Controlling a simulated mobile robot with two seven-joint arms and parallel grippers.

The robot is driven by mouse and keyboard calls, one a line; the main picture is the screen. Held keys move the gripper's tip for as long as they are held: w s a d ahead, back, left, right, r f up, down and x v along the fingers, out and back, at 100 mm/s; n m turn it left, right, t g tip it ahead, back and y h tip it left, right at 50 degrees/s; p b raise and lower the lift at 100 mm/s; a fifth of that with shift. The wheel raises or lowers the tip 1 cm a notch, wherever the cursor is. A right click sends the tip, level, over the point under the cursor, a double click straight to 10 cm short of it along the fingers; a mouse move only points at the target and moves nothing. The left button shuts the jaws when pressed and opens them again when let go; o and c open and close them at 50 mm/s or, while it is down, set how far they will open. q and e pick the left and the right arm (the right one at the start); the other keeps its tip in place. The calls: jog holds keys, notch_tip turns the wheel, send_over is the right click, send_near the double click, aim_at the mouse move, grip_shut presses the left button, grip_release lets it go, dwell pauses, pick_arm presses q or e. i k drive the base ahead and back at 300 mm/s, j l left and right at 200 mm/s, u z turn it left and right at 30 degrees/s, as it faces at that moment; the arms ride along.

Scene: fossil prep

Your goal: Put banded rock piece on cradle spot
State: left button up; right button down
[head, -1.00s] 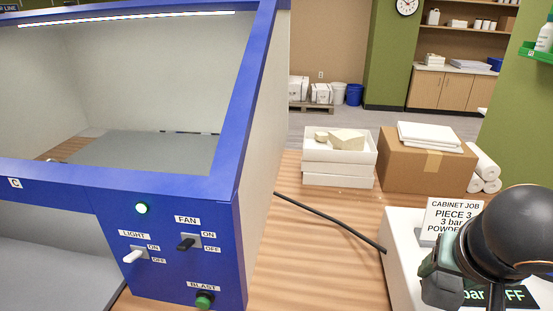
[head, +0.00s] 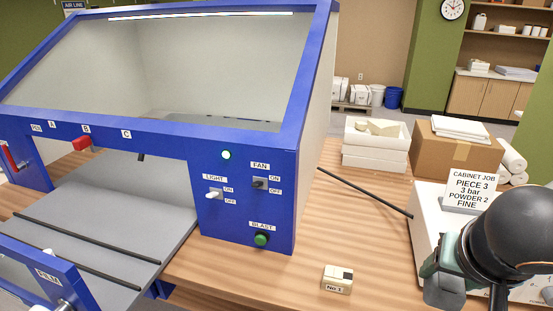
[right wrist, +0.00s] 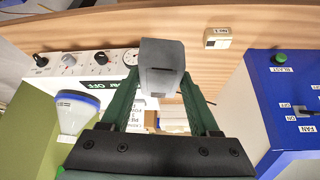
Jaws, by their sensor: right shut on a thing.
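My right gripper (head: 448,272) is at the lower right of the head view, in front of the white control box, partly hidden by my dark arm joint. In the right wrist view its green fingers (right wrist: 160,88) are closed on a grey block with a short dark line, which I take to be the banded rock piece (right wrist: 162,65). The piece is held above the bench area. I cannot make out a cradle spot for certain in either view. My left gripper is not in view.
A blue cabinet (head: 275,215) with switches stands on the wooden bench, its grey shelf (head: 120,205) at left. A small "No 1" block (head: 338,280) lies on the bench. A white control box (head: 428,225) with a job card (head: 470,188), white trays and a carton (head: 455,155) are right.

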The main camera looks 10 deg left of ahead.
aim_at(65, 247)
jog(key=u, duration=1.25)
jog(key=i+j+u, duration=0.15)
jog(key=u, duration=0.25)
jog(key=i+j+u, duration=0.1)
jog(key=i+u, duration=0.2)
jog(key=u, duration=0.15)
jog(key=i, duration=0.2)
